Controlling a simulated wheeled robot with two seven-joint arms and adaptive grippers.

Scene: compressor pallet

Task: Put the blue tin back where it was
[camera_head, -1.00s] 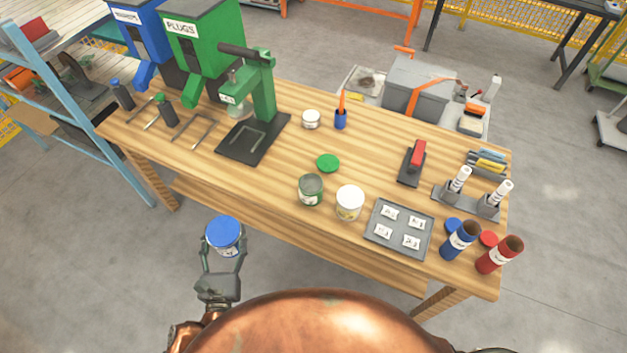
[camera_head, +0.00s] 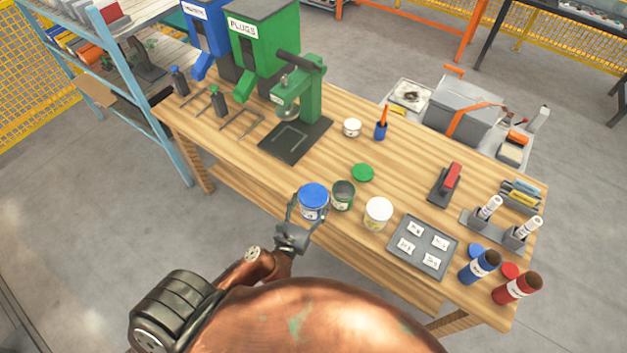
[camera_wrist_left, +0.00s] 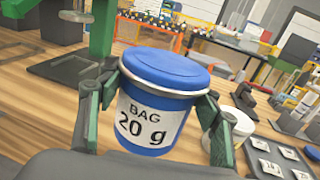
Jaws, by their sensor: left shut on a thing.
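The blue tin (camera_head: 312,201) has a blue lid and a white label. My left gripper (camera_head: 307,217) is shut around it, and it is upright at the front edge of the workbench, left of the open green tin (camera_head: 342,196). In the left wrist view the blue tin (camera_wrist_left: 158,100) sits between the two fingers, its label reading "BAG 20 g". I cannot tell whether its base touches the bench. My right gripper is not in view.
A white tin (camera_head: 378,214) and a grey tray of labels (camera_head: 422,246) stand to the right. A green lid (camera_head: 363,172) lies behind the green tin. A green press (camera_head: 301,95) stands behind left. The bench front (camera_head: 250,165) left of the blue tin is clear.

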